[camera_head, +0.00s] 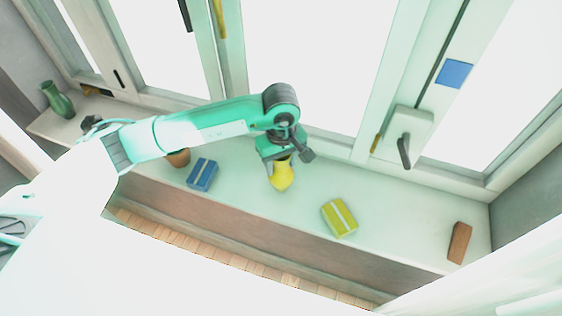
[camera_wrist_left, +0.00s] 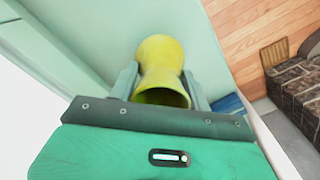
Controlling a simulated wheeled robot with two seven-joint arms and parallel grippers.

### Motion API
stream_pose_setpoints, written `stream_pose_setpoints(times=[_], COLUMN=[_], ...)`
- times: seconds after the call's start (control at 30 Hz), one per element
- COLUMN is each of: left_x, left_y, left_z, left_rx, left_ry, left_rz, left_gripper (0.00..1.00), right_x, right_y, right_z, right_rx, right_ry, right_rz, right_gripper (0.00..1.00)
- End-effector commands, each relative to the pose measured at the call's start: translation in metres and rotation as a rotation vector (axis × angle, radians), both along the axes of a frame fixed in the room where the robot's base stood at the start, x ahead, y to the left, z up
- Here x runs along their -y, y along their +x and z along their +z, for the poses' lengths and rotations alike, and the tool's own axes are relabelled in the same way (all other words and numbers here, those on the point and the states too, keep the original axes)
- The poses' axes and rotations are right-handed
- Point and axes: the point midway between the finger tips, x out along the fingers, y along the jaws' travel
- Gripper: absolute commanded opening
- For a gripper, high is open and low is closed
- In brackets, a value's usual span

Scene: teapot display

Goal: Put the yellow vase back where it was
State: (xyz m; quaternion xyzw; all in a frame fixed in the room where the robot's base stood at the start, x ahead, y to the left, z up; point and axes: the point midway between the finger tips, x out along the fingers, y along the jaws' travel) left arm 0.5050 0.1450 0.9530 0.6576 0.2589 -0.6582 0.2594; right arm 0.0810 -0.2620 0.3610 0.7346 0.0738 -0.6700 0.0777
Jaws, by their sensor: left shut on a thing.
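The yellow vase (camera_head: 281,177) is at the middle of the pale window sill (camera_head: 395,222) in the head view, directly below my left gripper (camera_head: 279,157). In the left wrist view the vase (camera_wrist_left: 160,70) has a narrow waist and an open mouth toward the camera. The fingers of my left gripper (camera_wrist_left: 160,85) are on either side of its waist, shut on it. Whether the base of the vase touches the sill I cannot tell. My right gripper does not show in either view.
On the sill are a blue block (camera_head: 202,175), a yellow block (camera_head: 339,217), a brown block (camera_head: 460,242), a terracotta pot (camera_head: 179,158) partly behind my arm, and a green vase (camera_head: 57,99). A window handle (camera_head: 404,150) juts out behind. Bare sill lies between the blocks.

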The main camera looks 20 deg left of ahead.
Motion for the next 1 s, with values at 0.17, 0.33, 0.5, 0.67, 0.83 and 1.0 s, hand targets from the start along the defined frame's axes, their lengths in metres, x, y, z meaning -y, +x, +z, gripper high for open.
stream_pose_setpoints(times=[0.17, 0.33, 0.5, 0.67, 0.83, 1.0], left_x=[0.000, 0.000, 0.000, 0.000, 0.000, 0.000], left_y=[0.000, 0.000, 0.000, 0.000, 0.000, 0.000], left_z=[-0.012, -0.012, -0.015, -0.015, -0.015, -0.010], left_rx=[0.001, 0.001, 0.001, 0.001, 0.001, 0.000], left_ry=[0.000, 0.000, 0.001, 0.001, 0.001, 0.000], left_rz=[0.000, 0.000, 0.000, 0.000, 0.000, 0.000], left_gripper=[0.17, 0.17, 0.52, 0.70, 0.70, 0.70], right_x=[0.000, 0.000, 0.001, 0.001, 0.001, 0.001], right_y=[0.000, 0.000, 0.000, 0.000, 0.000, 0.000], right_z=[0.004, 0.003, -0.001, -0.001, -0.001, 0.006], right_rx=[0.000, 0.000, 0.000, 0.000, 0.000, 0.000], right_ry=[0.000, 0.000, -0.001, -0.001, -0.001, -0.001], right_rz=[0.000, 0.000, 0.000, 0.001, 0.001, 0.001], right_gripper=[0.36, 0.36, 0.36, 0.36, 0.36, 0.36])
